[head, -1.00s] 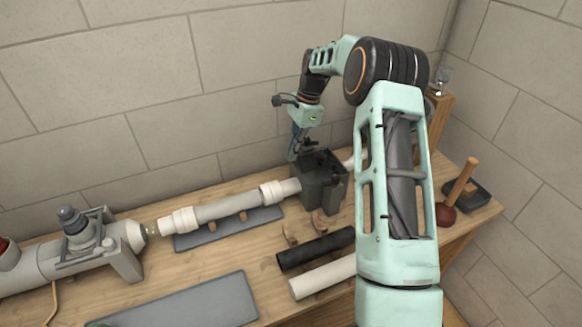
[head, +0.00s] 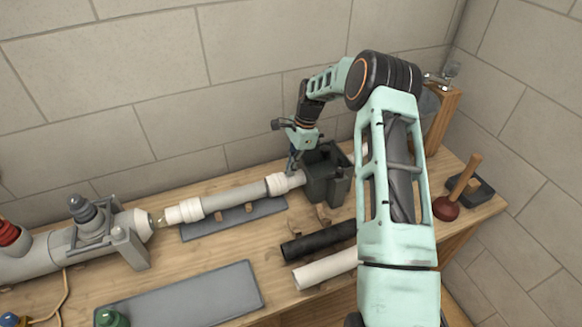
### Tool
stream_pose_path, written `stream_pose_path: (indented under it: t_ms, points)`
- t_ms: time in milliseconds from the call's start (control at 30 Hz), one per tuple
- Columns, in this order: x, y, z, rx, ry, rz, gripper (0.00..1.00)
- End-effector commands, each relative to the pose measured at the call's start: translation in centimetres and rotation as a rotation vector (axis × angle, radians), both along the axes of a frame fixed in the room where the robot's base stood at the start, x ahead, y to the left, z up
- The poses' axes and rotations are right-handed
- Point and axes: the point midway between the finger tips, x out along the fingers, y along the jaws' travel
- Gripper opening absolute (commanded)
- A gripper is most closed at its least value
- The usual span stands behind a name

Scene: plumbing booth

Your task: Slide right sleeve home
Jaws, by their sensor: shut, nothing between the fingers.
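The right sleeve (head: 281,184) is a white collar at the right end of the grey pipe (head: 238,196), next to the dark clamp block (head: 327,180). A short white stub (head: 296,179) shows between the sleeve and the block. Another white sleeve (head: 190,210) sits at the pipe's left end. My gripper (head: 292,171) is shut and empty, pointing down just behind the stub, between sleeve and block. I cannot tell whether its tips touch the sleeve or the stub.
A grey mat (head: 234,219) with small supports lies under the pipe. A black pipe (head: 318,241) and a white pipe (head: 326,268) lie in front of the block. A large grey pipe assembly (head: 85,247) stands at left. A plunger (head: 455,195) is at right. A grey plate (head: 190,296) lies in front.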

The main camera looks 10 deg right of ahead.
Motion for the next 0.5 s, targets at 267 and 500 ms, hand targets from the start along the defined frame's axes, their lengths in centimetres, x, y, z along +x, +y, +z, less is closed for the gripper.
stream_pose_path:
  t_ms: [267, 500]
  points:
    - [-0.5, 2.7, -0.1, 0.0, 0.001, 0.004, 0.0]
    - [-0.9, 4.7, 0.0, 0.003, 0.001, 0.001, 0.0]
